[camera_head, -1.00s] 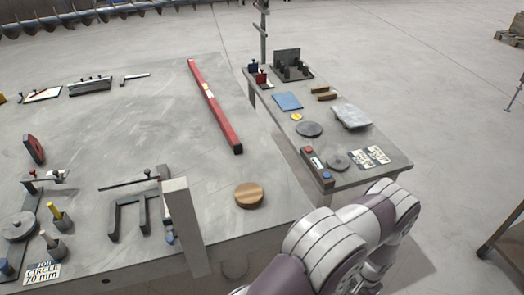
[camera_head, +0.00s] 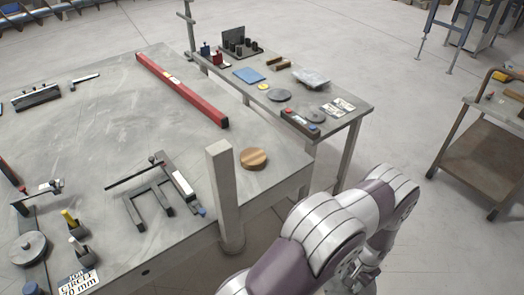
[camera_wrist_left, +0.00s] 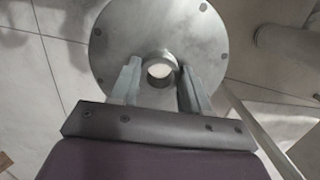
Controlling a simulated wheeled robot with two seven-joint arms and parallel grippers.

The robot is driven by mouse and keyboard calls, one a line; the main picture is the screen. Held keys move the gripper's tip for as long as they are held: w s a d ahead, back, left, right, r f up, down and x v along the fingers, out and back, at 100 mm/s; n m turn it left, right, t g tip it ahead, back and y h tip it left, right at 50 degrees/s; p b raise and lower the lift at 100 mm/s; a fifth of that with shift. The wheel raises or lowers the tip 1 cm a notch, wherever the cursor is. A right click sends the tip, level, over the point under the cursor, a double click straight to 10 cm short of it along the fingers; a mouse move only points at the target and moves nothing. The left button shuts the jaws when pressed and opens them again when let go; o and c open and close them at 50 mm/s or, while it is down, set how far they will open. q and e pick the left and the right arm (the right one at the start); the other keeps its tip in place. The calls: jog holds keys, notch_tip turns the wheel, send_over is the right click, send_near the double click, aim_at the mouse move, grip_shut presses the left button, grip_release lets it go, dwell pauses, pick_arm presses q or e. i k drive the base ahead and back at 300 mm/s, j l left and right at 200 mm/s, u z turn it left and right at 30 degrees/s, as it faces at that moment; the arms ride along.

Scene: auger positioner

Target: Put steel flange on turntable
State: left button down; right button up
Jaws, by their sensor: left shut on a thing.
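The steel flange (camera_wrist_left: 200,45) is a round grey disc with small holes near its rim and a short hub with an open bore. It fills the upper middle of the left wrist view. My left gripper (camera_wrist_left: 160,82) is shut on it, with one finger on each side of the hub. The floor shows behind it. In the head view neither the flange nor my left gripper shows. A round grey disc with a central pin (camera_head: 27,249) at the lower left of the large table may be the turntable; I cannot tell for sure. My right gripper is not seen.
The large grey table (camera_head: 105,130) holds a red beam (camera_head: 180,88), a wooden disc (camera_head: 254,158), a dark fork-shaped bracket (camera_head: 150,200) and a sign (camera_head: 78,283). A grey post (camera_head: 223,190) stands at its front edge. A side table (camera_head: 350,113) and a rusty cart (camera_head: 485,165) stand farther right.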

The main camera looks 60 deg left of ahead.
aim_at(26, 247)
jog(key=k+u, duration=0.3)
jog(key=u, duration=0.15)
jog(key=k+j+u, duration=0.25)
jog(key=u, duration=0.15)
